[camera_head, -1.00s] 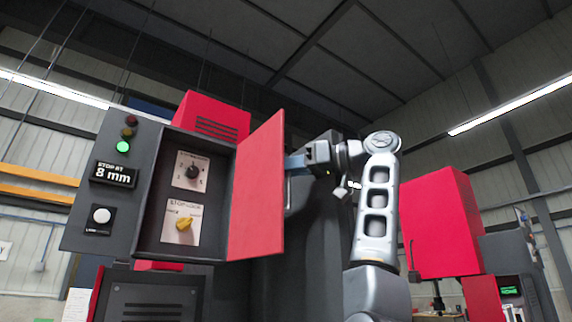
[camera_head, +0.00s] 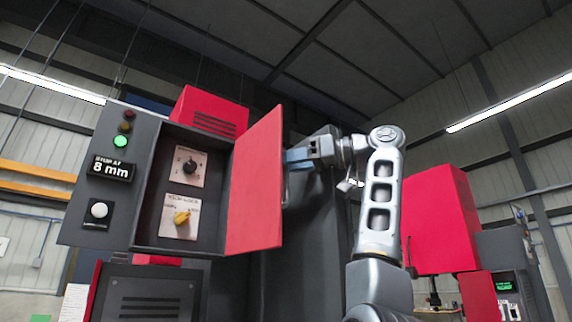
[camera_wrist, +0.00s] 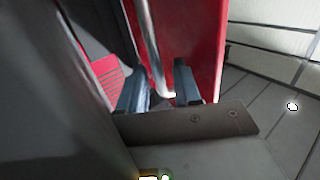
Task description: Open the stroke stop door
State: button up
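The red stroke stop door (camera_head: 255,185) stands swung wide open at the right side of the dark control box (camera_head: 148,215). Its inner face shows in the head view. My gripper (camera_head: 290,160) is at the door's outer side, its fingertips partly hidden behind the door's right edge. In the wrist view the door (camera_wrist: 195,30) carries a metal bar handle (camera_wrist: 150,45). My gripper (camera_wrist: 160,92) has its two fingers apart, one on each side of the handle's lower end. Small gaps seem to show beside the bar. Inside the box are a black knob (camera_head: 190,164) and a yellow knob (camera_head: 182,217).
The box front carries an "8 mm" display (camera_head: 111,168), a lit green lamp (camera_head: 120,141) and a white button (camera_head: 99,210). A red housing (camera_head: 207,112) rises behind the box. Another red machine (camera_head: 440,220) stands at the right, beyond my arm.

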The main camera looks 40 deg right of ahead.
jog(key=b+v, duration=0.1)
jog(key=v, duration=0.5)
jog(key=shift+s+b, duration=0.2)
jog(key=shift+b, duration=0.1)
jog(key=shift+d, duration=0.1)
